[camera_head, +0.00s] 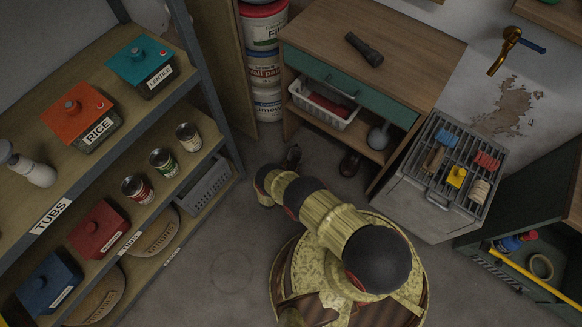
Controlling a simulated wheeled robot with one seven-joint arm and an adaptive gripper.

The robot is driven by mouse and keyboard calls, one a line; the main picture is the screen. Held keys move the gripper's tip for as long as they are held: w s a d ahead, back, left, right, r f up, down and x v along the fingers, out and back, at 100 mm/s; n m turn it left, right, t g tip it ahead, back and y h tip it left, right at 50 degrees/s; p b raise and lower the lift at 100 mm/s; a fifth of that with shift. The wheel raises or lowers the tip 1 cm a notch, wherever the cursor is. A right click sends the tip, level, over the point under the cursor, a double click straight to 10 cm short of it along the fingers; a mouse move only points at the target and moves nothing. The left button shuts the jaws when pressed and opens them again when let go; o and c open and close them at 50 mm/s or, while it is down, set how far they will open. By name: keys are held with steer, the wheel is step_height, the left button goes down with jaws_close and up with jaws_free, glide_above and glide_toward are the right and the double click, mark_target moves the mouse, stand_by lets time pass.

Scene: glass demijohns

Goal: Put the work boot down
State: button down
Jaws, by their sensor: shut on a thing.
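A dark brown work boot (292,157) shows in part just beyond the end of my arm, on or close to the floor in front of the workbench. My gripper (286,168) is shut on it, though its fingertips are mostly hidden by my own wrist and forearm. Whether the sole touches the floor cannot be told from this angle. A second dark boot (350,163) stands on the floor to the right, by the workbench's lower shelf, apart from the first.
The workbench (420,35) holds a flashlight (364,49). Paint buckets (264,65) stand left of it. A shelf rack with tubs (81,112) and cans (164,162) lines the left. A grill-topped unit (428,200) stands right. Grey floor (225,265) is clear left of my base.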

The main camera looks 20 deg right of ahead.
steer(key=c, duration=0.8)
jaws_free()
steer(key=p+v, duration=0.3)
steer(key=v, duration=0.9)
